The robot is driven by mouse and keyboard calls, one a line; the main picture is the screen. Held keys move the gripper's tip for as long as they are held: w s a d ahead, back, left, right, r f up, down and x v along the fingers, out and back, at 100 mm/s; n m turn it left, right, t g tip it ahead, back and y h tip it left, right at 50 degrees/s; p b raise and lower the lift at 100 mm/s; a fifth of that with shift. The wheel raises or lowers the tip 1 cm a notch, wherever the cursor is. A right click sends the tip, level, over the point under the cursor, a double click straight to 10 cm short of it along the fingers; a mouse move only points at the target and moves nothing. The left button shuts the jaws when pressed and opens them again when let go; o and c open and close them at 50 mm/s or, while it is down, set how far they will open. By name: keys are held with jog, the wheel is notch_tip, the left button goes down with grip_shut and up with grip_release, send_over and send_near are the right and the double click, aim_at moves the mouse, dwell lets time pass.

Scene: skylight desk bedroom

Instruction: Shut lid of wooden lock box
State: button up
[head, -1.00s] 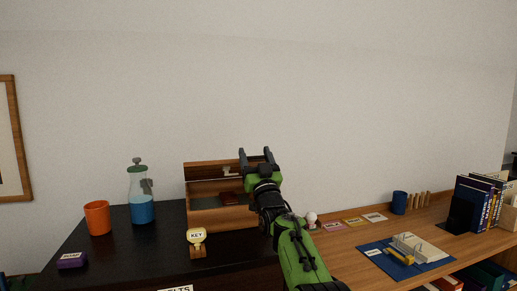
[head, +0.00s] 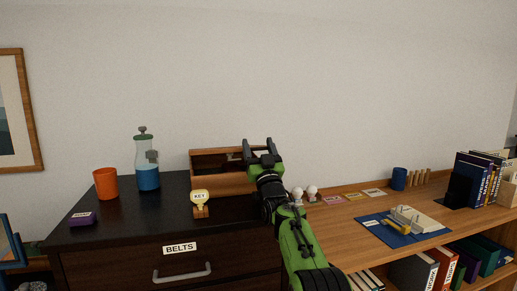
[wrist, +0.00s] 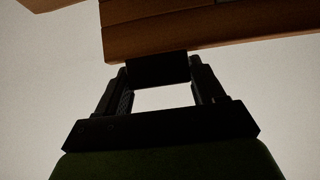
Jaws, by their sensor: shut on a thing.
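The wooden lock box (head: 222,183) stands at the back right of the black dresser, with a dark gap showing above its front wall. Its lid (head: 212,153) stands partly raised at the back. My gripper (head: 259,148) is at the box's right end. In the wrist view, my gripper (wrist: 159,78) is shut on a dark block (wrist: 157,68) at the edge of the wooden lid (wrist: 190,35). I cannot tell exactly what the block is. My arm hides the right end of the box.
An orange cup (head: 105,184), a blue-filled bottle (head: 148,178) and a purple block (head: 82,218) are to the left. White round-topped objects (head: 297,195) stand right of my arm. A blue mat (head: 390,234) lies further right.

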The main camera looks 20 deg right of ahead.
jog(key=o, duration=1.4)
jog(key=shift+r, duration=0.15)
notch_tip(320, 180, up, 10)
jog(key=p, duration=0.5)
jog(key=shift+p, duration=0.35)
jog(key=shift+c, duration=0.3)
